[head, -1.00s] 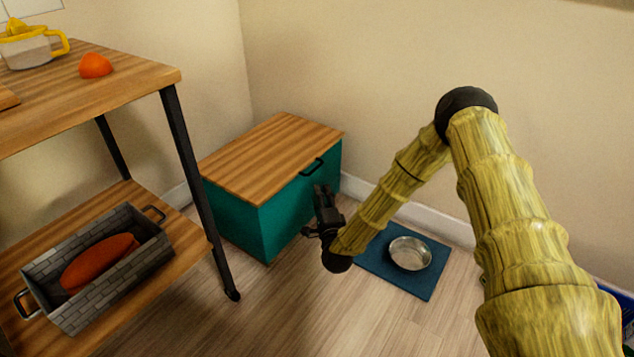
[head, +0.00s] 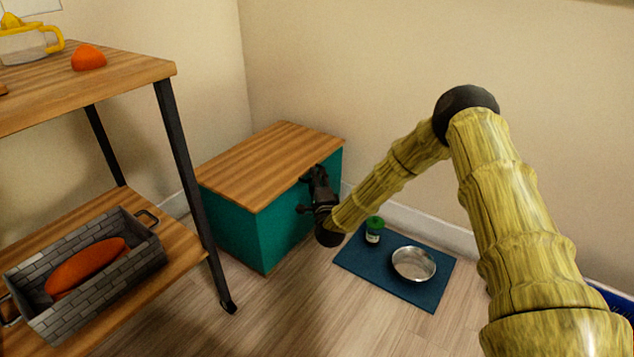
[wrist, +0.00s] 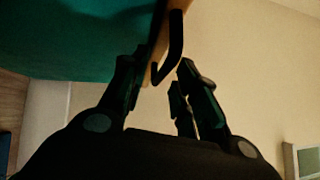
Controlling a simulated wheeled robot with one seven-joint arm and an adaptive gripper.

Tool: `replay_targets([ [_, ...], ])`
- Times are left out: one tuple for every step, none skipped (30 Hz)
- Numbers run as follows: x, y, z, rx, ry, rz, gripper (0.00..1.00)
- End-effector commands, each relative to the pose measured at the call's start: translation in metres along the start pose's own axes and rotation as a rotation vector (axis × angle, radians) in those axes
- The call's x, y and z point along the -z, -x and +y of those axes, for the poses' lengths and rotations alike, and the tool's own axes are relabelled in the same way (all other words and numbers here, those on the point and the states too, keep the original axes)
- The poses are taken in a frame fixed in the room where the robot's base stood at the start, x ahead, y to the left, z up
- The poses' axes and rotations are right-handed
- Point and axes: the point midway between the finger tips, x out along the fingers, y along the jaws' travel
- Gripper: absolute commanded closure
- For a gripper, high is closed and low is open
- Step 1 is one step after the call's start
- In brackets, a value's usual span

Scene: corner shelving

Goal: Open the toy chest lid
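The toy chest (head: 230,222) is a teal box with a wooden lid (head: 268,160), and the lid lies closed. My gripper (head: 314,178) is at the front face of the chest, just under the lid's front edge. In the head view it covers the lid's black handle. In the wrist view the handle (wrist: 176,45) hangs from the lid edge between the spread fingers of my gripper (wrist: 160,85), near their tips. The fingers are open. I cannot tell whether either one touches the handle.
A wooden shelf unit (head: 120,90) with black legs stands at the left, holding a grey brick-patterned basket (head: 100,290). A blue mat (head: 385,283) with a metal bowl (head: 413,263) and a green-lidded jar (head: 374,229) lies right of the chest. Walls rise behind the chest.

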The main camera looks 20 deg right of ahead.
Motion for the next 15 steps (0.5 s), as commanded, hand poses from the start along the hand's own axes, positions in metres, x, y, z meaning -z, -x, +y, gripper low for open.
replay_targets([
  [0.0000, -0.0022, 0.0002, 0.001, 0.000, 0.000, 0.70],
  [0.0000, -0.0031, 0.0000, 0.000, 0.000, 0.000, 0.70],
  [0.0000, -0.0039, -0.0002, 0.000, 0.000, 0.000, 0.70],
  [0.0000, -0.0042, -0.0004, 0.000, 0.000, 0.000, 0.70],
  [-0.0001, -0.0044, -0.0004, 0.000, 0.000, 0.000, 0.70],
  [-0.0001, -0.0044, -0.0005, 0.000, 0.000, 0.000, 0.70],
  [-0.0001, -0.0044, -0.0006, 0.000, 0.000, 0.000, 0.70],
  [-0.0001, -0.0043, -0.0006, 0.000, 0.000, 0.000, 0.70],
  [-0.0001, -0.0043, -0.0006, 0.000, 0.000, 0.000, 0.70],
  [-0.0001, -0.0042, -0.0005, 0.000, 0.000, 0.000, 0.70],
  [-0.0001, -0.0042, -0.0005, 0.000, 0.000, 0.000, 0.72],
  [-0.0001, -0.0041, -0.0005, 0.000, 0.000, 0.000, 0.79],
  [-0.0001, -0.0041, -0.0004, 0.000, 0.000, 0.000, 0.85],
  [-0.0001, -0.0040, -0.0004, 0.000, 0.000, 0.000, 0.90],
  [-0.0001, -0.0040, -0.0004, 0.000, 0.000, 0.000, 0.97],
])
